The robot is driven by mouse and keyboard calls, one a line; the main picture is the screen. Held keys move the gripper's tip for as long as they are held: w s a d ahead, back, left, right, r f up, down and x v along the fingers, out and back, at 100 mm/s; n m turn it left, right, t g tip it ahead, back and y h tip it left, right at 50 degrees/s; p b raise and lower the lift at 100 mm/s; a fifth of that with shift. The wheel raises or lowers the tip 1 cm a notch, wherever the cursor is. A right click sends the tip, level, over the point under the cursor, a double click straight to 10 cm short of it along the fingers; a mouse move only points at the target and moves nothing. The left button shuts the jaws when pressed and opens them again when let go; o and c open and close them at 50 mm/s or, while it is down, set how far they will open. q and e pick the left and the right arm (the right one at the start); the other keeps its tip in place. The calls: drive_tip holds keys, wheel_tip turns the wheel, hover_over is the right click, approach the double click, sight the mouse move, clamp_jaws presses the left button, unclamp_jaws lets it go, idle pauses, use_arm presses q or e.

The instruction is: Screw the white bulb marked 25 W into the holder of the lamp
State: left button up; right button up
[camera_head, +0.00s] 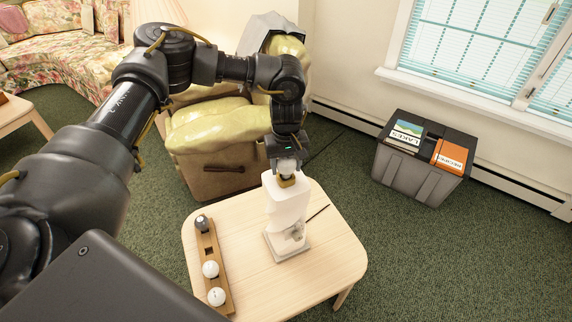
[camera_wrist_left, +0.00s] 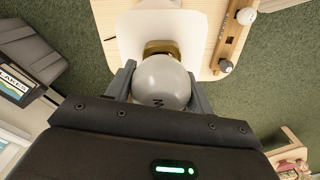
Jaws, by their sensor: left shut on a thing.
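My left gripper (camera_head: 286,165) is shut on a white bulb (camera_wrist_left: 162,84), with one finger on each side of it in the left wrist view (camera_wrist_left: 160,76). A dark mark, part of a letter, shows on the bulb; the rest of its marking is hidden. The lamp (camera_head: 286,210) is white and tall and stands on the small wooden table. Its brass holder (camera_head: 287,182) is directly below the gripper and also shows behind the bulb in the wrist view (camera_wrist_left: 158,47). The bulb's base is hidden, so I cannot tell how deep it sits. My right gripper is out of view.
A wooden rack (camera_head: 212,250) on the table (camera_head: 335,262) holds two white bulbs (camera_head: 210,269) (camera_head: 217,296) and a dark one (camera_head: 202,223). A yellow-green armchair (camera_head: 210,130) stands behind; a grey bin (camera_head: 415,170) is at right.

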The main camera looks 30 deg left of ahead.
use_arm(q)
drive_tip(key=shift+a+f, duration=0.1)
drive_tip(key=o, duration=1)
drive_tip(key=shift+c, duration=0.2)
wheel_tip(320, 180, up, 11)
drive_tip(key=b, duration=0.2)
drive_tip(key=shift+b, duration=0.3)
drive_tip(key=shift+f, duration=0.1)
